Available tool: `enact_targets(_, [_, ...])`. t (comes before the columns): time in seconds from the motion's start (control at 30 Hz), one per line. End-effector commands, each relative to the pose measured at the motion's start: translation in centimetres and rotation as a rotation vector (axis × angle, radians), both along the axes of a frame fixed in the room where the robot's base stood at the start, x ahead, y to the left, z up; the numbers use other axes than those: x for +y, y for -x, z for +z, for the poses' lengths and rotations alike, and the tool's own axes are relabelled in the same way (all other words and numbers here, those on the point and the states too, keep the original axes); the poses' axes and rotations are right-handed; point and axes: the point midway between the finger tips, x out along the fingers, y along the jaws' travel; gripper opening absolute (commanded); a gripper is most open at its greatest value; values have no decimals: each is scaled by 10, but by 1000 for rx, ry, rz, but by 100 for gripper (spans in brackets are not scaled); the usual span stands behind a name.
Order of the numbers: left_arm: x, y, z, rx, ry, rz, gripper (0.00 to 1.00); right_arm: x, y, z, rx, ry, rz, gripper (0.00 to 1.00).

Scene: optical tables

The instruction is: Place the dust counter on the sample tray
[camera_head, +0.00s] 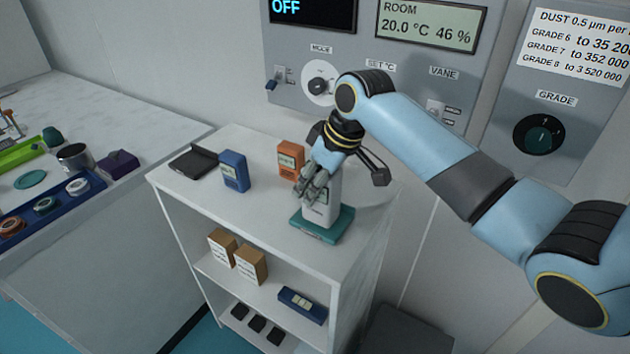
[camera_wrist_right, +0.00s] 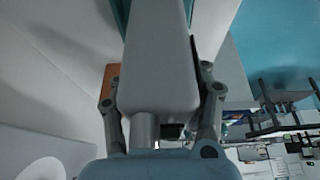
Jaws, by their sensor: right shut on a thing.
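The dust counter, as I take it, is a white handheld device (camera_head: 322,207) with a small display. It stands upright on a teal base (camera_head: 337,229) at the right front corner of the shelf top. My right gripper (camera_head: 316,188) is shut on its upper part from above. In the right wrist view the pale body of the device (camera_wrist_right: 158,65) fills the middle between the fingers, with teal beyond it. A blue tray (camera_head: 62,217) with several round pots lies on the left table; it may be the sample tray. My left gripper is out of view.
An orange device (camera_head: 290,160), a blue device (camera_head: 233,171) and a flat black item (camera_head: 193,162) stand on the shelf unit's top (camera_head: 262,222). Lower shelves hold small boxes (camera_head: 251,264). A purple box (camera_head: 118,164) and a green tray (camera_head: 18,153) are on the left table.

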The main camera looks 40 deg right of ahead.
Motion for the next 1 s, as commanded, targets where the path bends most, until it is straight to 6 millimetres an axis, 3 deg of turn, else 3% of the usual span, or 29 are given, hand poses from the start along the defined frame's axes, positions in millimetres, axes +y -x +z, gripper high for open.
enact_targets(0.13, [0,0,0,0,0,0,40,0,0,-1,-2,-1,0,0])
enact_targets(0.17, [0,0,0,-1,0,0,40,0,0,-3,0,0,0,48])
enact_targets(0.33, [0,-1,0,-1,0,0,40,0,0,-2,0,0,0,70])
enact_targets(0.67, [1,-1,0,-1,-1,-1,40,0,0,2,-1,0,0,70])
enact_targets(0.77, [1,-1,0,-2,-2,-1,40,-3,4,14,-3,2,1,70])
enact_targets(1.0, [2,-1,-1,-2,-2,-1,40,-11,23,63,-4,4,1,70])
